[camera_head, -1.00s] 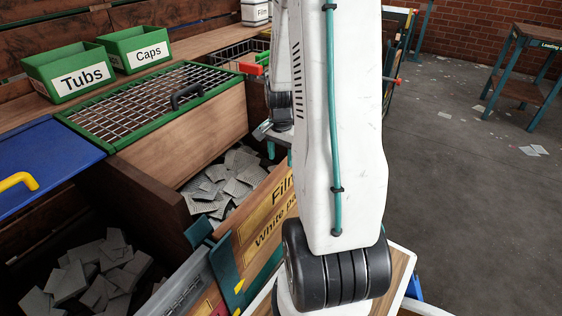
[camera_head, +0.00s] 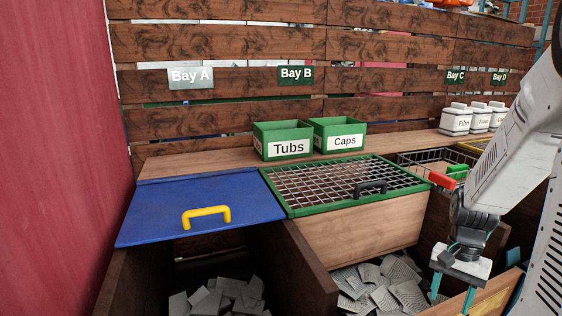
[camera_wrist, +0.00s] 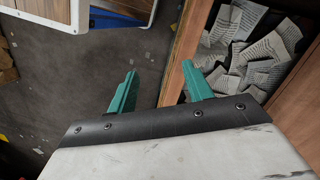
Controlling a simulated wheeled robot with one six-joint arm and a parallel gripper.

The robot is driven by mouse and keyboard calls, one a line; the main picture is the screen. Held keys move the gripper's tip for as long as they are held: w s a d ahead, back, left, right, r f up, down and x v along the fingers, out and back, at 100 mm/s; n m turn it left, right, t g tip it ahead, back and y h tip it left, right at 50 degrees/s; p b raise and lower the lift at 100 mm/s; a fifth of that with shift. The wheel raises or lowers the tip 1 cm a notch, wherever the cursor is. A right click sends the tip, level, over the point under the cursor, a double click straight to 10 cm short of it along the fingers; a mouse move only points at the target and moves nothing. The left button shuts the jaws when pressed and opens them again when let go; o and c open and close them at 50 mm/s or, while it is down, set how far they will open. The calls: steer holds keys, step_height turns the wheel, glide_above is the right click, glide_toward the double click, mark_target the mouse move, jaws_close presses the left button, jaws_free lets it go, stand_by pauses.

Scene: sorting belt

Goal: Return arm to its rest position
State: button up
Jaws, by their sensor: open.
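My gripper (camera_head: 450,290) hangs at the lower right of the head view, its teal fingers pointing down in front of the bin of grey pieces. In the wrist view my gripper (camera_wrist: 158,92) has its two teal fingers spread apart with nothing between them. Beneath the gap lie grey floor and the edge of a wooden panel (camera_wrist: 180,72). The right finger overlaps that panel in the picture; I cannot tell whether it touches. My white arm comes in from the right edge of the head view.
A blue lid (camera_head: 200,205) with a yellow handle and a green-framed mesh lid (camera_head: 285,200) cover two bays. Green boxes marked Tubs (camera_head: 285,150) and Caps (camera_head: 342,142) stand behind. A wire basket (camera_head: 420,160) and white Film containers (camera_head: 456,122) are at right. Grey pieces (camera_head: 380,290) fill the bin.

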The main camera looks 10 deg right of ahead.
steer(key=s+a+r+n+t, duration=0.1)
steer(key=s+a+r+n, duration=0.2)
steer(key=a+r, duration=0.3)
steer(key=s+a+r+n+t+h, duration=0.1)
steer(key=s+a+r+n, duration=0.1)
steer(key=a+r+n, duration=0.3)
steer(key=s+a+r+n+t, duration=0.1)
steer(key=s+a+r+n, duration=0.2)
steer(key=a+r, duration=0.4)
steer(key=a+n, duration=0.1)
steer(key=a, duration=0.3)
steer(key=shift+s, duration=0.3)
steer(key=shift+a, duration=0.1)
steer(key=shift+c, duration=0.3)
